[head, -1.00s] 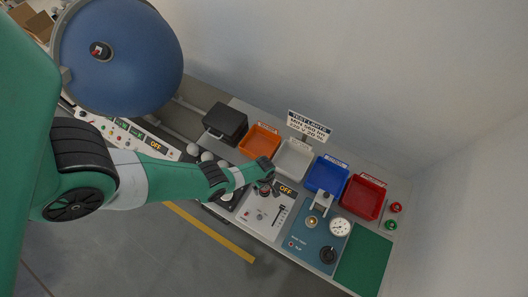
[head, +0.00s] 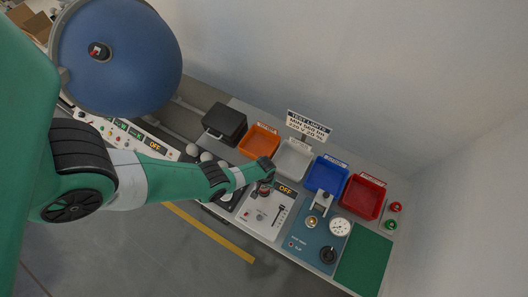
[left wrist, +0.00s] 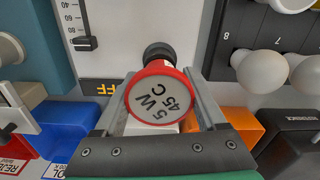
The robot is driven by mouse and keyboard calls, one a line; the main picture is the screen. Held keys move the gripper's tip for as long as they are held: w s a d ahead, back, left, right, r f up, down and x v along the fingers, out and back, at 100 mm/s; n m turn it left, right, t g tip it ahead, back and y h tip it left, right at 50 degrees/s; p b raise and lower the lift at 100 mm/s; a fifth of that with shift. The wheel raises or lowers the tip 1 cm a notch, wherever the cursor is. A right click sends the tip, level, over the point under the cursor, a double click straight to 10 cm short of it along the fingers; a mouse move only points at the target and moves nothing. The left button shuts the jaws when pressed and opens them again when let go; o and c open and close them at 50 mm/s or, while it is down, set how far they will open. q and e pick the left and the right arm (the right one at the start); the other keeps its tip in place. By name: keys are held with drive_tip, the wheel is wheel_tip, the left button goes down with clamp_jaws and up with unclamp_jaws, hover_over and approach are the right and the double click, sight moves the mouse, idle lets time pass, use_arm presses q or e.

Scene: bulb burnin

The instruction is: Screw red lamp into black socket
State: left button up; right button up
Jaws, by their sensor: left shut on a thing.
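The red lamp (left wrist: 160,97) is in the left wrist view, its pale round face marked "5 W 45 C" turned to the camera. My left gripper (left wrist: 163,92) is shut on it, one finger on each side. The black socket (left wrist: 158,52) shows just behind the lamp's far edge, in line with it. The lamp hides its own base, so I cannot tell whether it sits in the socket. In the head view my left gripper (head: 265,184) is over the upper left of the white switch panel (head: 262,224). My right gripper is not in view.
White bulbs (left wrist: 262,70) stand in a dark numbered rack beside the gripper. Orange (head: 259,139), white (head: 293,158), blue (head: 326,174) and red (head: 363,196) bins line the back. A slider (head: 281,213), a gauge (head: 340,227) and a green mat (head: 364,262) lie to the right.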

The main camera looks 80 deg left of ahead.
use_arm(q)
drive_tip(key=m, duration=0.6)
drive_tip(key=shift+d+m, duration=0.15)
drive_tip(key=shift+m, duration=0.15)
drive_tip(key=m, duration=0.4)
drive_tip(key=shift+w+d, duration=0.1)
drive_tip(key=o, duration=1.2)
drive_tip(key=shift+o, duration=0.2)
